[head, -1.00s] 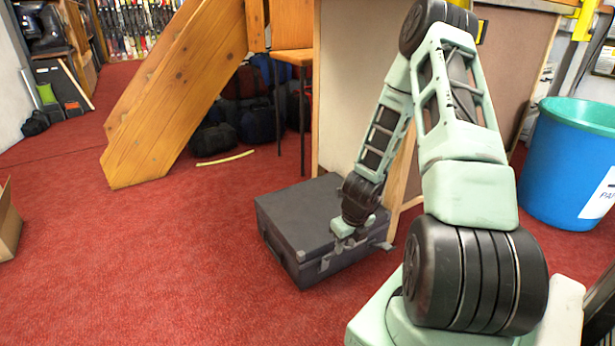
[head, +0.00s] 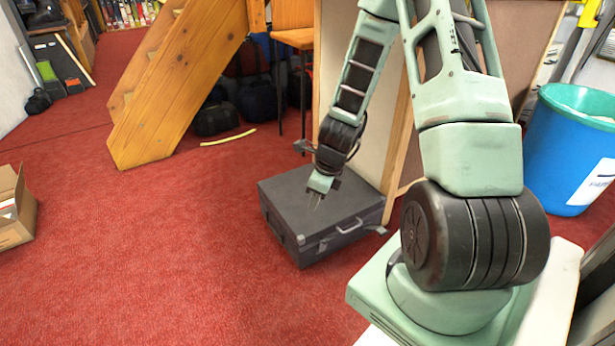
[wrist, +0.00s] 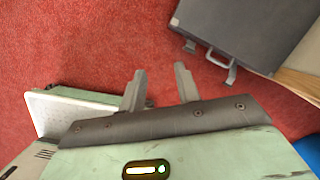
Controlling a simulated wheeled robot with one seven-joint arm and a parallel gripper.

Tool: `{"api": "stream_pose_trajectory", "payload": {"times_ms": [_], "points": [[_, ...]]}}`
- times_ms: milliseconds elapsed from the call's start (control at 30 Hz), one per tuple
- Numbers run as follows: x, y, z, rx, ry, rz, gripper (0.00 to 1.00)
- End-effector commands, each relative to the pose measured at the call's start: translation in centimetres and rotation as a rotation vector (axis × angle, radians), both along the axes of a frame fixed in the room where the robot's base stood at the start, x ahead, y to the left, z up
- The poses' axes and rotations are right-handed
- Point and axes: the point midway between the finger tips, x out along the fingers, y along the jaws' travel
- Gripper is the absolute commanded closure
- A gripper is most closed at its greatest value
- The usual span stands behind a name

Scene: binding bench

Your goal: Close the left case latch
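A dark grey case (head: 300,200) lies on the red carpet, lid down, with its handle side facing me. In the wrist view the case (wrist: 245,30) is at the upper right, with its handle (wrist: 218,60) between two latches. The left latch (wrist: 190,46) appears to lie against the case side; its exact state is too small to tell. The right latch (wrist: 232,76) sticks outward. My gripper (head: 317,198) overlaps the lid in the head view. In the wrist view its fingers (wrist: 160,82) are apart, empty and over carpet, clear of the case.
A wooden panel (head: 395,110) stands right behind the case. A blue bin (head: 570,150) is at the right, a wooden stair (head: 180,85) at the back left, and an open cardboard box (head: 15,225) at the left edge. Carpet left of the case is free.

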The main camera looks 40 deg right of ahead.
Motion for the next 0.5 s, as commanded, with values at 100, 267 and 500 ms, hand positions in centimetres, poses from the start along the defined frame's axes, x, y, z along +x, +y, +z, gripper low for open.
{"api": "stream_pose_trajectory", "payload": {"times_ms": [100, 267, 500], "points": [[0.5, 1.4, 2.3, -0.007, -0.010, 0.095, 0.68], [0.9, 2.6, 3.9, -0.015, -0.019, 0.189, 0.68], [1.0, 3.5, 4.7, -0.018, -0.022, 0.249, 0.68]]}}
